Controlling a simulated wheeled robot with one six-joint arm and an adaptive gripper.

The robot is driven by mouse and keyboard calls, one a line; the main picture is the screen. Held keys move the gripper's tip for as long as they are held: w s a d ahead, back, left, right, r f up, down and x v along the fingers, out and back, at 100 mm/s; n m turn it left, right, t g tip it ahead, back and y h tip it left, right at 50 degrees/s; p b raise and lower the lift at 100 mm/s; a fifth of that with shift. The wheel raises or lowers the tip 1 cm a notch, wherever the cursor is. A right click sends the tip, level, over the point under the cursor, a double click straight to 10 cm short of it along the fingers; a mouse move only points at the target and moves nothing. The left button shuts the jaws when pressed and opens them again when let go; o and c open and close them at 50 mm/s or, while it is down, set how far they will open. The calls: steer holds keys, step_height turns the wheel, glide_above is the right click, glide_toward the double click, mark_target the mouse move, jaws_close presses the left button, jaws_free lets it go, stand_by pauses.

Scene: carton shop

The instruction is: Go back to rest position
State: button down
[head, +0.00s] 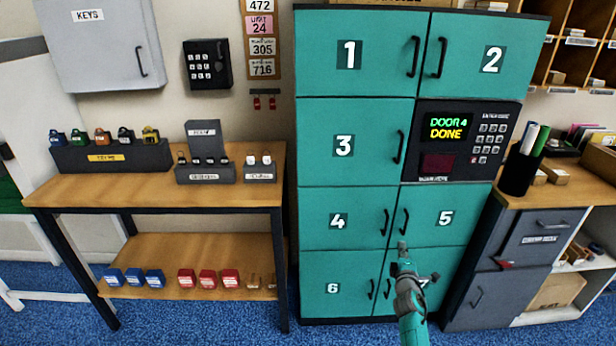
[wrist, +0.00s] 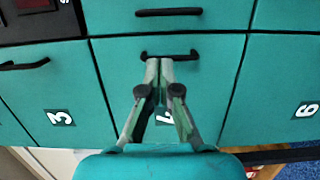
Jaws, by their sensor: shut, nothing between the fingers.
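My gripper (head: 403,246) is shut and empty, with its fingers together. In the head view it stands in front of the lower part of the teal locker cabinet (head: 355,128), overlapping doors 5 and 7. In the wrist view my gripper (wrist: 159,64) points at door 4 (wrist: 120,75), its tips appearing just beside that door's black handle (wrist: 185,57). Whether the tips touch the handle, I cannot tell. Door 4 looks shut in the head view (head: 360,220). My fingers hide part of its number in the wrist view.
The keypad panel (head: 460,140) reads "DOOR 4 DONE". A wooden table (head: 100,195) with padlocks stands left, and a grey cabinet (head: 530,235) stands right. All locker doors look shut. Blue carpet (head: 190,322) shows in front of the table.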

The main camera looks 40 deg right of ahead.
steer(key=s+a+f+m+t+y, duration=0.1)
steer(key=s+a+f+y, duration=0.15)
steer(key=a, duration=0.65)
steer(key=s+a+f+t+y, duration=0.1)
steer(key=a+f, duration=0.3)
steer(key=a, duration=0.5)
steer(key=s+a+m+y, duration=0.1)
steer(key=s+a, duration=0.2)
steer(key=a, duration=0.3)
steer(key=s+a+t+y, duration=0.1)
steer(key=s+a, duration=0.2)
steer(key=a, duration=0.3)
steer(key=s+a+m+y, duration=0.1)
steer(key=s+a, duration=0.2)
steer(key=a, duration=0.3)
steer(key=s+a+r+m+y, duration=0.2)
steer(key=s+a+r+y, duration=0.15)
steer(key=s+a, duration=0.85)
steer(key=s+a+r+m+y, duration=0.3)
steer(key=s+a+r, duration=0.2)
steer(key=s+r, duration=0.7)
steer(key=shift+a+r, duration=0.2)
steer(key=shift+r, duration=0.3)
